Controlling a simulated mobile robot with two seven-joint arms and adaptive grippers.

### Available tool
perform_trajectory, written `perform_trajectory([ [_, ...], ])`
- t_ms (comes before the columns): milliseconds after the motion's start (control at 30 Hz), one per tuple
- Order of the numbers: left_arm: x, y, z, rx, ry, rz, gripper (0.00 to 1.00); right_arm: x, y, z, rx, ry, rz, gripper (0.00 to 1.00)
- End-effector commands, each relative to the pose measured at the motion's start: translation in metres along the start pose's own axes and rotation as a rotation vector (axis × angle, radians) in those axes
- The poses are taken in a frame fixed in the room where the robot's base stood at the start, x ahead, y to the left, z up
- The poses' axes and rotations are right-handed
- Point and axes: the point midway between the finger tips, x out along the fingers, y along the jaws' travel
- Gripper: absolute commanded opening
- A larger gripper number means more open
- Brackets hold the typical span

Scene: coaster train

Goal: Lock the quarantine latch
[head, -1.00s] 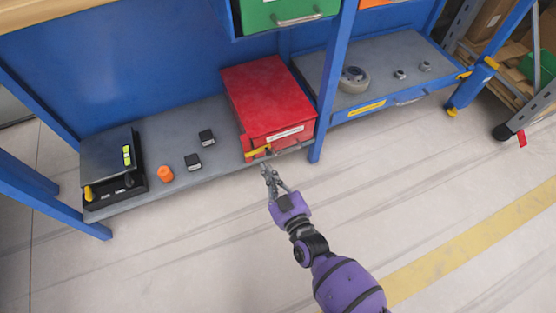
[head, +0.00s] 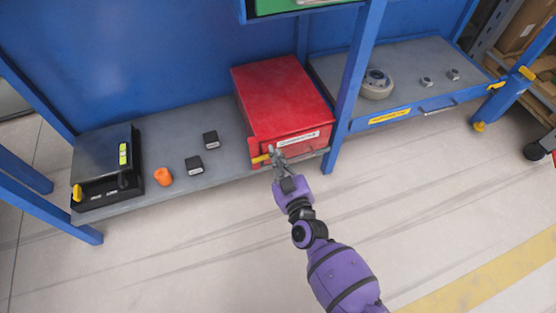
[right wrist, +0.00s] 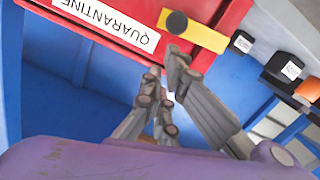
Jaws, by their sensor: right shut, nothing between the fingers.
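The red quarantine box (head: 283,95) stands on the grey lower shelf of the blue bench, with a white label on its front. The label reads QUARANTINE, upside down, in the right wrist view (right wrist: 115,22). The yellow latch (head: 259,159) is a short bar at the front's left end. In the right wrist view the latch (right wrist: 203,34) has a dark round knob at one end. My right gripper (head: 276,151) is shut and empty in front of the box, beside the latch. Its fingertips (right wrist: 165,75) look close to the latch; contact cannot be told. My left gripper is out of view.
A black case (head: 105,165), an orange cylinder (head: 163,177) and two small black blocks (head: 194,165) sit left of the box. A blue bench post (head: 350,90) stands close to its right. The floor in front is clear.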

Motion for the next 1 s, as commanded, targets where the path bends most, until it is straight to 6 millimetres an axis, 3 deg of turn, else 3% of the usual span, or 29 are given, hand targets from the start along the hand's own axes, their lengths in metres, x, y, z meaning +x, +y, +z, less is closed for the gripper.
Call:
perform_trajectory([
  [200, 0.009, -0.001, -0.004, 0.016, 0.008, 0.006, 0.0, 0.002, 0.0, 0.006, 0.0, 0.001, 0.0, 0.0],
  [500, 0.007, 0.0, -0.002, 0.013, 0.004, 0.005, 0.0, 0.002, 0.001, 0.006, 0.0, 0.001, 0.0, 0.0],
  [700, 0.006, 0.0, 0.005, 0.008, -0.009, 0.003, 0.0, 0.004, 0.004, 0.022, -0.002, 0.0, 0.0, 0.0],
  [1000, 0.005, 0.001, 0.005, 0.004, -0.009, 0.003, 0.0, 0.004, 0.006, 0.028, -0.001, -0.004, -0.001, 0.0],
])
